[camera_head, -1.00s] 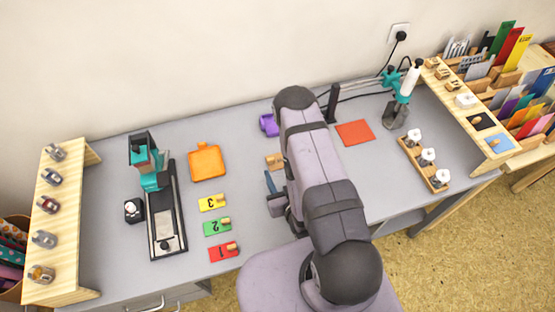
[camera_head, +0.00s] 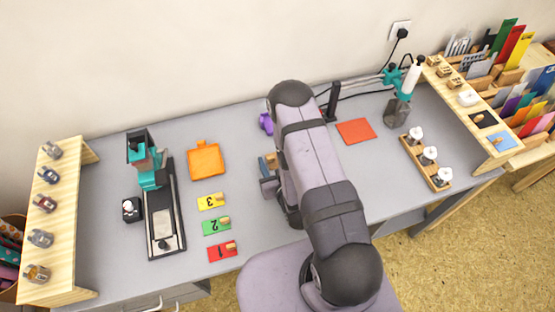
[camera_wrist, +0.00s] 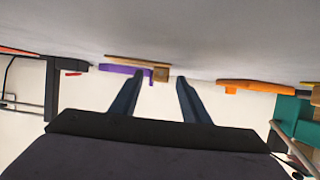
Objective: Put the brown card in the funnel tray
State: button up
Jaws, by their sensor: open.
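The brown card (camera_head: 271,159) lies on the grey desk with a small wooden block on it, partly hidden by my arm in the head view. In the wrist view the brown card (camera_wrist: 122,59) shows edge-on with its block, ahead of the fingertips. My gripper (camera_wrist: 161,80) is open and empty, its two dark fingers apart. In the head view my gripper (camera_head: 268,172) is just in front of the card; contact cannot be told. The orange tray with a narrow spout, seemingly the funnel tray (camera_head: 206,160), sits flat to the left; it also shows in the wrist view (camera_wrist: 255,87).
Yellow (camera_head: 211,202), green (camera_head: 216,226) and red (camera_head: 222,250) numbered cards lie left of my gripper. A purple object (camera_head: 266,123) is behind the brown card. A black-and-teal device (camera_head: 160,200) stands farther left. An orange-red square (camera_head: 356,132) lies right.

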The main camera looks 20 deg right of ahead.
jog(key=shift+w, duration=0.15)
grip_shut()
dwell(0.4)
notch_tip(320, 180, up, 10)
jog(key=p, duration=0.2)
dwell(0.5)
jog(key=shift+f, duration=0.15)
